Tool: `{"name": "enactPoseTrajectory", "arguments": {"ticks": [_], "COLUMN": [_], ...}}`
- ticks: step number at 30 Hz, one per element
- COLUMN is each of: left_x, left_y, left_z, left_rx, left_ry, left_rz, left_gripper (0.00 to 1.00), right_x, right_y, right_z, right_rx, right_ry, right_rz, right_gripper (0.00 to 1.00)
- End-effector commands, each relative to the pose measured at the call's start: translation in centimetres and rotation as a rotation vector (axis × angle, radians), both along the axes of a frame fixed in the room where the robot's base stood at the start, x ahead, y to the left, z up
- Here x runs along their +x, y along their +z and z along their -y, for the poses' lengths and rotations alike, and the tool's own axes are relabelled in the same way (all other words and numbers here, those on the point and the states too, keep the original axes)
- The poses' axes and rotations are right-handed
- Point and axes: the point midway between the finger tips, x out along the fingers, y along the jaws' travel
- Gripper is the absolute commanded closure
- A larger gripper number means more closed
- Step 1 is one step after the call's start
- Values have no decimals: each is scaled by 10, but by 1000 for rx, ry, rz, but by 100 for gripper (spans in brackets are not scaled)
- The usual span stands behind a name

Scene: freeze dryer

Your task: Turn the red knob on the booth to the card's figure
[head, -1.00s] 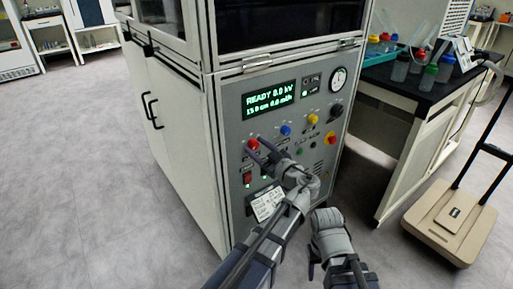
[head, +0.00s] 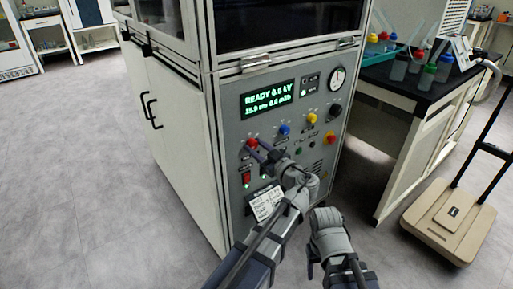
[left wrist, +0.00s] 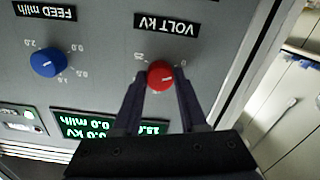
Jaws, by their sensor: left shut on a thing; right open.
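The red knob (head: 251,143), labelled VOLT kV, is on the booth's grey front panel (head: 232,120). In the left wrist view, where the panel appears upside down, the red knob (left wrist: 160,74) sits between the fingertips of my left gripper (left wrist: 160,84). My left gripper (head: 257,148) is shut on the knob in the head view. The knob's white mark points to the lower side in the wrist view. The card (head: 268,204) is low on the panel, partly behind my left arm; its figure is too small to read. My right gripper (head: 314,264) is open and empty, low in front of the booth.
The green display (head: 267,99) reads READY with a small kV figure, not clearly legible. A blue knob (head: 285,130), yellow knob (head: 312,118), red button (head: 330,138) and red switch (head: 246,178) are nearby. A bench (head: 400,97) and beige trolley (head: 450,215) stand to the right.

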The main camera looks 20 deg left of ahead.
Motion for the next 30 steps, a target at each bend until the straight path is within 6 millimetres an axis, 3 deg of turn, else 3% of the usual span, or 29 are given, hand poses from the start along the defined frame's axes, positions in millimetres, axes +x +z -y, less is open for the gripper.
{"name": "enactPoseTrajectory", "arguments": {"ticks": [30], "left_x": [0], "left_y": [0], "left_z": [0], "left_rx": [573], "left_ry": [0], "left_rz": [-736], "left_gripper": [100], "right_x": [0], "right_y": [0], "right_z": [0], "right_rx": [0], "right_ry": [0], "right_rz": [0], "right_gripper": [40]}}
